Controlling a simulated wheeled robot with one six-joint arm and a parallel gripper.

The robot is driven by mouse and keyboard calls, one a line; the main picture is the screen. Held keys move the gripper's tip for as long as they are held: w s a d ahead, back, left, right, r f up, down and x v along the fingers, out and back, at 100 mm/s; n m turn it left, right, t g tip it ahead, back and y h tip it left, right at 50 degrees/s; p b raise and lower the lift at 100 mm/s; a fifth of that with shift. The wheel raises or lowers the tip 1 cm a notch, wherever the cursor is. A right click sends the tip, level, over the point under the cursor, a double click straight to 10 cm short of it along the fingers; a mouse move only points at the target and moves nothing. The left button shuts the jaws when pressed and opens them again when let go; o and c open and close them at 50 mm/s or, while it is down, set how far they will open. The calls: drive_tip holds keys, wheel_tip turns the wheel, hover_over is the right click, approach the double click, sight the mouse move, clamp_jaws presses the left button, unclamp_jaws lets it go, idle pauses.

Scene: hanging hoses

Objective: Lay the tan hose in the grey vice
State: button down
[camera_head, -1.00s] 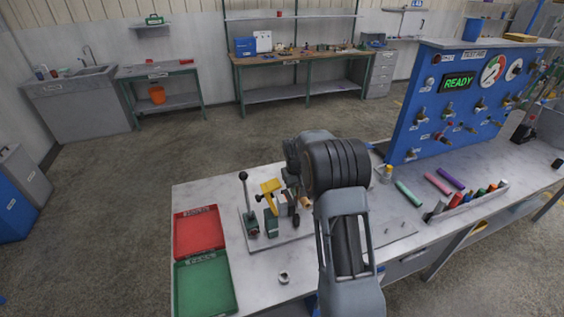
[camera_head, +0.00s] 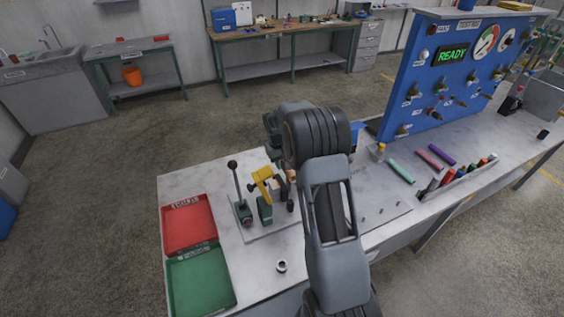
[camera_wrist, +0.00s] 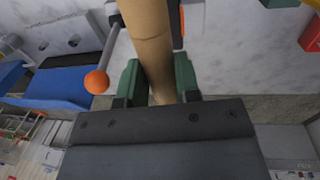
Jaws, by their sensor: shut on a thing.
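The tan hose (camera_wrist: 152,50) runs up the middle of the wrist view and out of its top edge. My gripper (camera_wrist: 158,82), with green fingers, is shut on it. In the head view a small tan end (camera_head: 291,176) shows beside my wrist, which hides my fingers. The grey vice (camera_head: 278,189) seems to be the grey block on the bench plate, close to my wrist and partly hidden.
A yellow clamp (camera_head: 262,174), a green block (camera_head: 265,208) and a black-knobbed lever (camera_head: 237,185) stand left of my wrist. A red tray (camera_head: 188,226) and a green tray (camera_head: 202,283) lie farther left. Coloured hose pieces (camera_head: 401,171) lie right, before the blue panel (camera_head: 425,95).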

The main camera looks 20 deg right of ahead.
drive_tip(key=shift+a, duration=0.1)
drive_tip(key=shift+s+f+b, duration=0.1)
drive_tip(key=shift+f+b, duration=0.1)
drive_tip(key=shift+b, duration=0.1)
drive_tip(key=shift+f+b, duration=1.95)
drive_tip(key=shift+f, duration=0.75)
drive_tip(key=shift+f+b, duration=1.6)
drive_tip(key=shift+f, duration=0.3)
drive_tip(key=c, duration=0.8)
unclamp_jaws()
drive_tip(key=shift+o, duration=0.2)
wheel_tip(320, 180, up, 14)
drive_tip(key=a+b, duration=0.1)
drive_tip(key=a, duration=0.1)
drive_tip(key=shift+b, duration=0.3)
